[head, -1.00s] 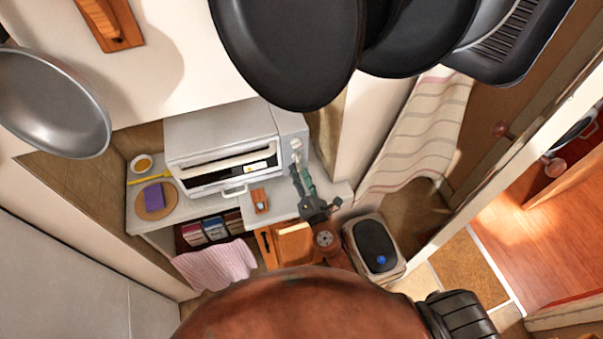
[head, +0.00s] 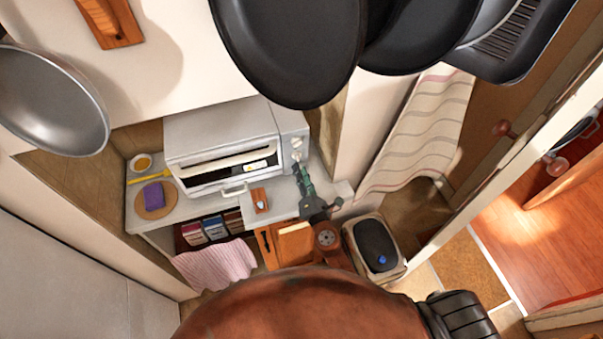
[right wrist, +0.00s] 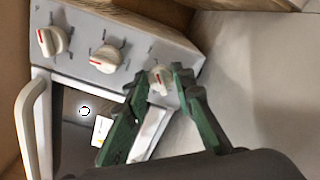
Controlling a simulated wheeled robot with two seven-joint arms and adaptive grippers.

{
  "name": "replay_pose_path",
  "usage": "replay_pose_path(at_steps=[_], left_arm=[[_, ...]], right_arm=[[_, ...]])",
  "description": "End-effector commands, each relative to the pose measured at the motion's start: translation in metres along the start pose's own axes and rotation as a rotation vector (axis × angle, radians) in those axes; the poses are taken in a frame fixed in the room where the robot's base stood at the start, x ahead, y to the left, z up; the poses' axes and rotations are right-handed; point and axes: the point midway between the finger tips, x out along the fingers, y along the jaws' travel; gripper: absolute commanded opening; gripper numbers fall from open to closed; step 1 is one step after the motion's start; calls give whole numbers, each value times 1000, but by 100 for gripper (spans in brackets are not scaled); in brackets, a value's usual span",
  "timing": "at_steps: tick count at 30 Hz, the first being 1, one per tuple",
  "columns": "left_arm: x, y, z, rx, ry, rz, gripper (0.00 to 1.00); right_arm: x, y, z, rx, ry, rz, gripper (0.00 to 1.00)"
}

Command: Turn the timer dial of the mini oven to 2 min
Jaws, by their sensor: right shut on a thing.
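The white mini oven (head: 220,135) stands on the counter, with its knob panel (head: 290,127) on its right side. In the right wrist view the panel has three cream dials with red marks: one at the left (right wrist: 52,40), a middle dial (right wrist: 106,59) and one at the right end (right wrist: 159,82). My right gripper (right wrist: 160,76) has its green fingers around the right-end dial, shut on it. The fingertips partly cover this dial, and its setting is too small to read. In the head view my right gripper (head: 299,165) reaches the panel's lower end. My left gripper is not in view.
The oven's door handle (head: 233,188) juts out left of my gripper. Dark pans (head: 290,50) hang above. A bin (head: 374,245) stands below right.

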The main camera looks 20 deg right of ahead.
Motion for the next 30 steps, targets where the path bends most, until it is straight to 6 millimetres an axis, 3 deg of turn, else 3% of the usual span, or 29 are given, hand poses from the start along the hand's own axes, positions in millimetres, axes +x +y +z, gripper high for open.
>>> replay_pose_path(at_steps=[7, 8, 15, 25, 30], left_arm=[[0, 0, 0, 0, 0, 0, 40], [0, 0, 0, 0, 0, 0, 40], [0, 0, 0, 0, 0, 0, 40], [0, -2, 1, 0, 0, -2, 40], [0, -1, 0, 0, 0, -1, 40]], right_arm=[[0, -1, 0, 9, 1, -1, 0], [0, -1, 0, 9, 1, -1, 24], [0, 0, 0, 8, 1, -1, 39], [-4, 0, 0, 7, 1, 0, 39], [-28, -1, 0, 5, 2, -2, 39]])
